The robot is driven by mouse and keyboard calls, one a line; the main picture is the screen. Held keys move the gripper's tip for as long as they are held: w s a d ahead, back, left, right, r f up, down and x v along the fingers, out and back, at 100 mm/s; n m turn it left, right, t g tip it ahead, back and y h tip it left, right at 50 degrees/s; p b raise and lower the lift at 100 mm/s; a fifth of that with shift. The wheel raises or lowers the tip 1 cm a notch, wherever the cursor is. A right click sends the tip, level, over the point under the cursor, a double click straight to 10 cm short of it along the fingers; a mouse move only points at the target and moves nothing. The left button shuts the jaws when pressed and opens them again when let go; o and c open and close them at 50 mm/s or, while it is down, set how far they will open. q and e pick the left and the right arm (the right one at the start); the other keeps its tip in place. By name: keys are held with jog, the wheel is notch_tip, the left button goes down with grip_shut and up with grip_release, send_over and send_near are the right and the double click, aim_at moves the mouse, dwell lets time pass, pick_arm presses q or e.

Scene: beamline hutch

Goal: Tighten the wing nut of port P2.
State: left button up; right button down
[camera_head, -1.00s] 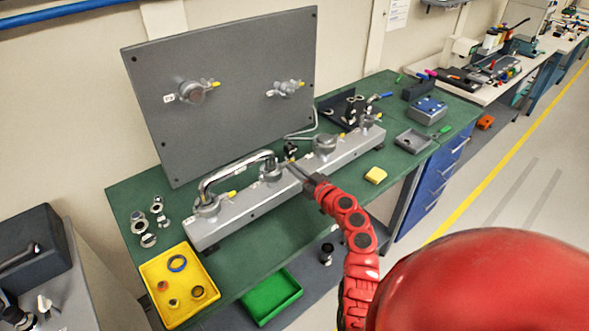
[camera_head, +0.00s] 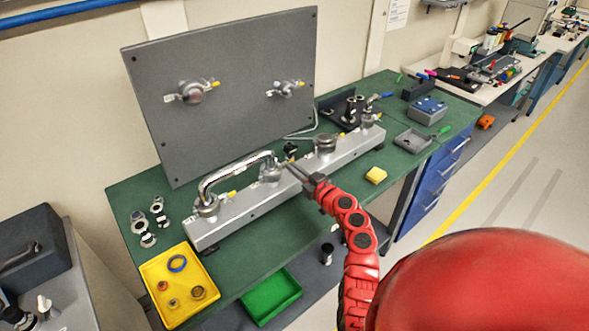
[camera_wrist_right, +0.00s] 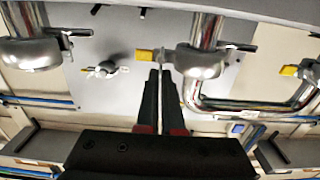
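The long grey manifold (camera_head: 240,210) on the green bench carries several clamped ports. A bent metal pipe (camera_head: 232,166) joins its two left ports. My right gripper (camera_head: 291,163) reaches to the right side of the second port clamp (camera_head: 270,173). In the right wrist view this clamp (camera_wrist_right: 200,63) is just beyond my fingertips (camera_wrist_right: 161,72). A small wing nut piece (camera_wrist_right: 167,57) and a yellow tip (camera_wrist_right: 145,55) are at the fingertips. The fingers are nearly together, with a thin gap, and appear closed on the wing nut. The port label is unreadable. My left gripper is out of view.
A grey upright panel (camera_head: 230,60) with two more ports stands behind the manifold. A yellow tray (camera_head: 168,315) with rings is at the front left, with loose clamps (camera_head: 148,240) behind it.

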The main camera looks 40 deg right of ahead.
jog(key=shift+d+f+m+b, duration=0.25)
jog(key=shift+f+m+b, duration=0.25)
jog(key=shift+m, duration=3.6)
jog(key=shift+d+f+m+b, duration=0.3)
jog(key=shift+f+m+b, duration=0.25)
jog(key=shift+m, duration=3.55)
jog(key=shift+d+f+m+b, duration=0.3)
jog(key=shift+m+b, duration=0.3)
jog(key=shift+m, duration=3.5)
jog(key=shift+f, duration=0.15)
jog(key=c, duration=1.3)
grip_release()
